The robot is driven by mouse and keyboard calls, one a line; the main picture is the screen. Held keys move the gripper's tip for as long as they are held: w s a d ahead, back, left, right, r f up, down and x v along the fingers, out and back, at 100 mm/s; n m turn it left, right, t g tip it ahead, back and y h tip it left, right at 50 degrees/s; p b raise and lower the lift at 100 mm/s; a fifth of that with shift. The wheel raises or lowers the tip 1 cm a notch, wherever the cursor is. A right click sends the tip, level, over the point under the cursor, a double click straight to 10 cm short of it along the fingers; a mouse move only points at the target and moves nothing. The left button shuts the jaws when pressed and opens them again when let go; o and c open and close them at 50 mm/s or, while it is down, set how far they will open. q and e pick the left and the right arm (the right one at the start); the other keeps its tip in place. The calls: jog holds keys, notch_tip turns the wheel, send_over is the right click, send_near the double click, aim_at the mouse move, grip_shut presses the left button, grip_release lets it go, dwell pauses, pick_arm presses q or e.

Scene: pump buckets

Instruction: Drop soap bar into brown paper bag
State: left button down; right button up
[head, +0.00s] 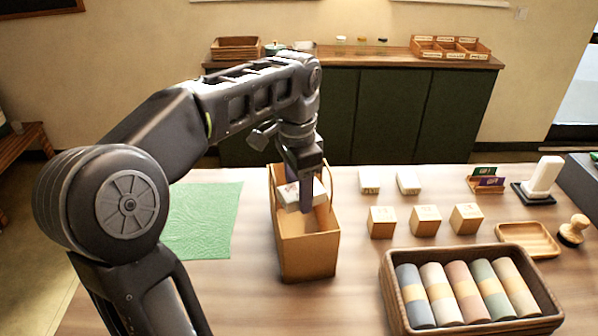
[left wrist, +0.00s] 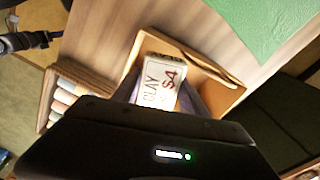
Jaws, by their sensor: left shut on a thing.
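The brown paper bag (head: 308,252) stands open and upright on the table, with a loop handle at its top. My left gripper (head: 303,190) points down at the bag's mouth and is shut on a white soap bar (head: 290,196). In the left wrist view the soap bar (left wrist: 158,85) shows a label reading "CLAY" and "$4", and it lies over the opening of the bag (left wrist: 228,95). The gripper's fingers are partly hidden behind the wrist housing there.
A green cloth (head: 205,220) lies left of the bag. Two white bars (head: 369,181) and several small wooden boxes (head: 425,219) stand to its right. A basket (head: 393,290) of rolled bars is at the front right. A wooden dish (head: 528,240) lies further right.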

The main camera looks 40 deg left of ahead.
pick_arm(q)
jog(key=shift+s+d, duration=0.1)
pick_arm(e)
jog(key=shift+s, duration=0.1)
pick_arm(q)
jog(key=shift+f, duration=0.2)
notch_tip(320, 180, down, 3)
jog(key=shift+r+b, duration=0.1)
jog(key=shift+b, duration=0.65)
notch_tip(320, 180, down, 10)
jog(key=shift+f+p, duration=0.15)
jog(key=shift+p, duration=0.5)
